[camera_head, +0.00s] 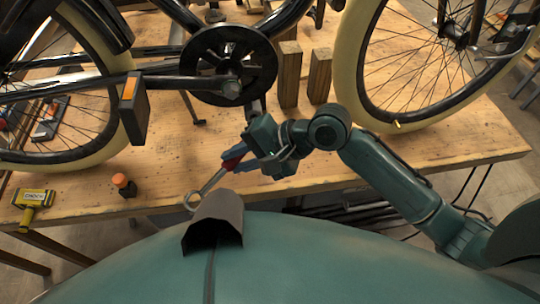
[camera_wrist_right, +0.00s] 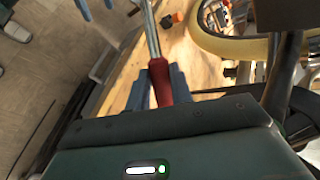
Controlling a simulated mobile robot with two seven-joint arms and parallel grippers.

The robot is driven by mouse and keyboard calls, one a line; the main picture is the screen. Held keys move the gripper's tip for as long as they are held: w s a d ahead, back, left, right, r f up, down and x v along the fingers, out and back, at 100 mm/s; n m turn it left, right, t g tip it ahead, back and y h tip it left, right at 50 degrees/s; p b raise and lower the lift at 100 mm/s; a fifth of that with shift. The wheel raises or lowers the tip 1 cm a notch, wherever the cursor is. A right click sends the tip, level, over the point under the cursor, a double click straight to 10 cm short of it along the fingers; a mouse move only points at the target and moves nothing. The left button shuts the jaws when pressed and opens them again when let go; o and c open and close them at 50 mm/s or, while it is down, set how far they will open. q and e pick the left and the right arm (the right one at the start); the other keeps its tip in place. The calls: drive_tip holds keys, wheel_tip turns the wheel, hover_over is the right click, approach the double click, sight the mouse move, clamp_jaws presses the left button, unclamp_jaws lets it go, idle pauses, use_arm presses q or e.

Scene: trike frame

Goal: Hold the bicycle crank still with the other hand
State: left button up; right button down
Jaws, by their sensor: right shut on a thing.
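The bicycle crank (camera_head: 190,83) runs left from the black chainring (camera_head: 203,62) to a pedal (camera_head: 137,108) with an orange reflector. My right gripper (camera_head: 236,162) is shut on the red handle of a ring-ended tool (camera_head: 208,185), in front of and below the chainring, apart from the crank. The red handle (camera_wrist_right: 161,82) also shows between its blue fingers in the right wrist view. Bluish tips at the top left of that view may be my left gripper (camera_wrist_right: 95,8). They are cut off, and it does not show in the head view. Nothing visible grips the crank.
The bicycle stands over a wooden bench (camera_head: 420,158). A front wheel (camera_head: 425,60) is at right, a rear wheel (camera_head: 60,80) at left. Wooden blocks (camera_head: 289,75) stand right of the chainring.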

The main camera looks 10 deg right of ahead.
drive_tip(key=d+r+m+t+h, duration=0.3)
drive_tip(key=d+r+m+t, duration=0.4)
drive_tip(key=t, duration=0.7)
drive_tip(key=s+d+r, duration=0.1)
drive_tip(key=d+r, duration=0.1)
drive_tip(key=d, duration=0.2)
drive_tip(key=shift+h, duration=0.4)
drive_tip(key=shift+w, duration=2.55)
drive_tip(key=shift+w, duration=1.1)
drive_tip(key=shift+s, duration=0.1)
